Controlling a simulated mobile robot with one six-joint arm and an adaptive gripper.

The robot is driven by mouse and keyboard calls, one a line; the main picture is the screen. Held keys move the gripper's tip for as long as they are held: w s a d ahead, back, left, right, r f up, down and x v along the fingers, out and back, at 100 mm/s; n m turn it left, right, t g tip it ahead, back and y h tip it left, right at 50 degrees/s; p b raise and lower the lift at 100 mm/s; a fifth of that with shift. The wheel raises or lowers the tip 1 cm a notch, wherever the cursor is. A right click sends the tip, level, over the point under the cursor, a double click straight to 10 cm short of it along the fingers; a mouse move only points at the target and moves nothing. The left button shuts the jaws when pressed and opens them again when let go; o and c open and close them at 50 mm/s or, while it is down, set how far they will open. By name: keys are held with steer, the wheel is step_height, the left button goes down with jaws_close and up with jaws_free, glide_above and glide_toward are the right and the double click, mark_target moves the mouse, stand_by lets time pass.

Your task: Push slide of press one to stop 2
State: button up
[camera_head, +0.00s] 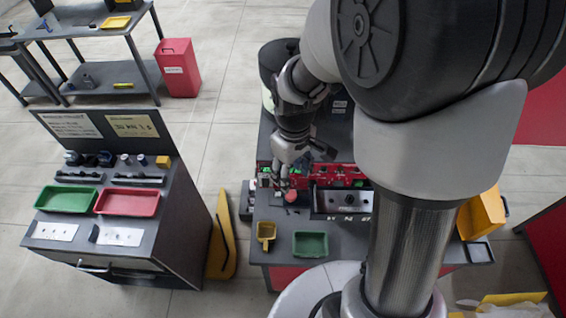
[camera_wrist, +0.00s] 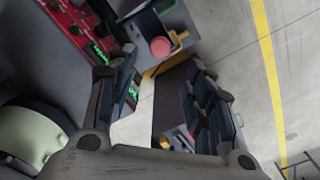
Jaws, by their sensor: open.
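My gripper (camera_head: 283,184) is over the left end of the machine bench in the head view, beside the red panel (camera_head: 335,172). In the wrist view my gripper (camera_wrist: 165,85) has its fingers wide apart, with nothing held between them. The red panel with green displays (camera_wrist: 80,25) shows at the upper left there. A round red knob (camera_wrist: 160,46) is above the gap between the fingers; it also shows in the head view (camera_head: 291,196), just below my gripper. I cannot make out which part is the slide of press one or its stops.
On the bench are a grey control box (camera_head: 345,201), a green tray (camera_head: 310,244) and a yellow holder (camera_head: 266,234). A separate cabinet (camera_head: 185,220) with a green tray (camera_head: 66,199) and a red tray (camera_head: 128,202) stands left. A yellow floor stand (camera_head: 222,250) leans between them.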

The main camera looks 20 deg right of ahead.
mark_target(291, 194)
step_height(291, 194, down, 9)
steer(key=shift+f+b, duration=0.1)
steer(key=shift+b, duration=0.25)
steer(key=shift+c, duration=0.4)
jaws_close()
stand_by(0.4)
